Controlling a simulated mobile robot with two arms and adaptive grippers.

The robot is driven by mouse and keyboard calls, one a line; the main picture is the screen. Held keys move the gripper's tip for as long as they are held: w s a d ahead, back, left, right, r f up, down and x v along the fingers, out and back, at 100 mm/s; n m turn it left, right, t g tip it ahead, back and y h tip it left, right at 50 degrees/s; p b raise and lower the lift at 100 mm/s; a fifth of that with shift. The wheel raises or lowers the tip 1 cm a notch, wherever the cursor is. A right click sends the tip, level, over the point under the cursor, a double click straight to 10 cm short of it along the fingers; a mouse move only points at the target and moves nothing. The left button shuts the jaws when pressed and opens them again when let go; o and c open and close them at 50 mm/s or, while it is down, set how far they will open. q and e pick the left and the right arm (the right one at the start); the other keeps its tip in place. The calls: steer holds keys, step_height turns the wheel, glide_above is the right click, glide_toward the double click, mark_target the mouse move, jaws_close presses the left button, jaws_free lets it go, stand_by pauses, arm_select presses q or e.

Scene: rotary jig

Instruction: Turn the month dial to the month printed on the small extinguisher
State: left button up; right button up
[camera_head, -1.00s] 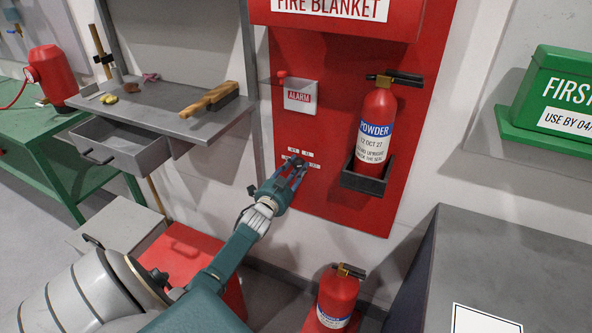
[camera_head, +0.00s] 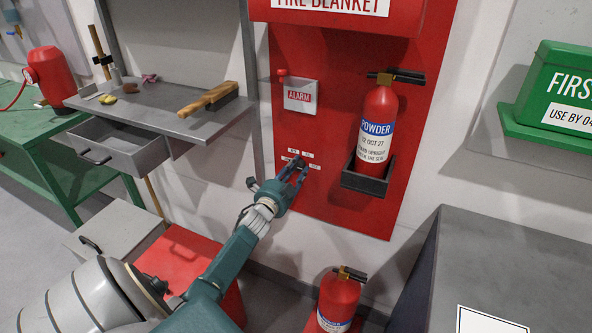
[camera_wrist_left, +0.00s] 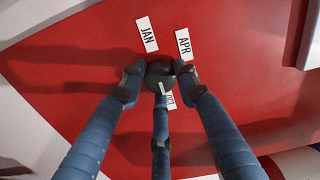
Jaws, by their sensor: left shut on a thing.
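My left gripper (camera_head: 297,170) is shut on the black knob of the month dial on the red wall board. In the left wrist view its fingers (camera_wrist_left: 159,80) close around the dial knob (camera_wrist_left: 160,72). A white mark on the knob lies next to the OCT card (camera_wrist_left: 170,99). The JAN card (camera_wrist_left: 147,34) and APR card (camera_wrist_left: 184,44) show beyond the knob. A red extinguisher (camera_head: 376,120) hangs in a bracket, its label reading POWDER and 12 OCT 27. Another red extinguisher (camera_head: 337,298) stands low, its print too small to read. My right gripper is out of view.
The alarm box (camera_head: 300,96) is above the dial, and the extinguisher bracket (camera_head: 366,184) is to its right. A grey shelf (camera_head: 165,118) with an open drawer (camera_head: 122,150) is at left. A grey cabinet (camera_head: 500,245) stands at right.

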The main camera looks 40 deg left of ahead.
arm_select(q)
steer(key=o, duration=1.2)
steer(key=shift+c, duration=0.2)
steer(key=shift+s+d+f, duration=0.1)
steer(key=shift+s, duration=0.15)
steer(key=v, duration=1.1)
steer(key=shift+s, duration=0.25)
